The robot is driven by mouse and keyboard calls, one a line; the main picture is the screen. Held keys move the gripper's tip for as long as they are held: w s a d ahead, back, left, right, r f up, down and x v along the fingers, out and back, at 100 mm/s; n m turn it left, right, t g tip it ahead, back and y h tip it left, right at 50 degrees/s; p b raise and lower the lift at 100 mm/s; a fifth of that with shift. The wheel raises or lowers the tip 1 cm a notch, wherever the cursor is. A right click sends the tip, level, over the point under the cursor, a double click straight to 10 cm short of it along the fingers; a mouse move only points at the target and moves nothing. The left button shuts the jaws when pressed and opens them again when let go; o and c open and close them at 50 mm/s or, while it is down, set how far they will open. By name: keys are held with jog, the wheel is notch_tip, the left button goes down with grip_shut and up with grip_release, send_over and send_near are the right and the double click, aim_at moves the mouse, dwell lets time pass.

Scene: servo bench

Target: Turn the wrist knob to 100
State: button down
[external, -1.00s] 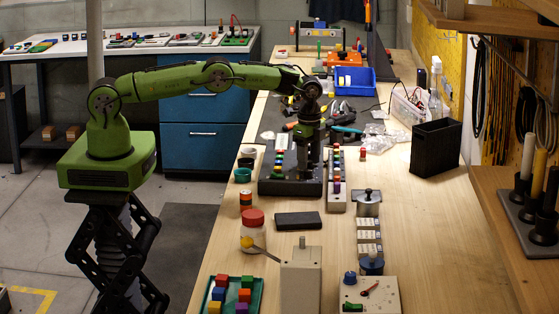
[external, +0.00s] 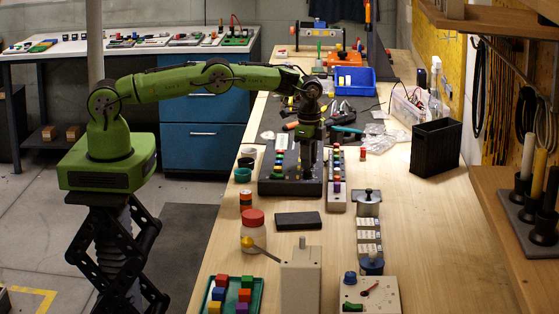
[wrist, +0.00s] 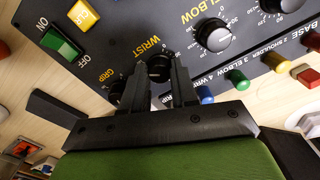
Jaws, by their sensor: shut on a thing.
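The control box (external: 267,187) is a black panel on the bench; its labelled face fills the top of the wrist view (wrist: 110,35). The wrist knob (wrist: 158,70) is a black round knob beside the yellow word WRIST. My gripper (wrist: 161,66) is shut on it, one finger on each side. The fingers hide part of the knob and its dial, so I cannot read its pointer. In the external view my gripper (external: 308,165) points down onto the box and hides the knob.
A strip of coloured blocks (external: 336,180) stands right of the box.

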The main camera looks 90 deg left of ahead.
jog(key=n, duration=1)
jog(key=shift+r+n, duration=0.1)
jog(key=shift+n, duration=0.3)
jog(key=n, duration=0.5)
jog(key=shift+n, duration=0.3)
jog(key=n, duration=0.5)
jog(key=shift+a+n, duration=0.1)
jog(key=shift+n, duration=0.2)
jog(key=c, duration=0.9)
grip_release()
jog(key=shift+o, duration=0.2)
notch_tip(320, 180, up, 16)
jog(key=p, duration=0.7)
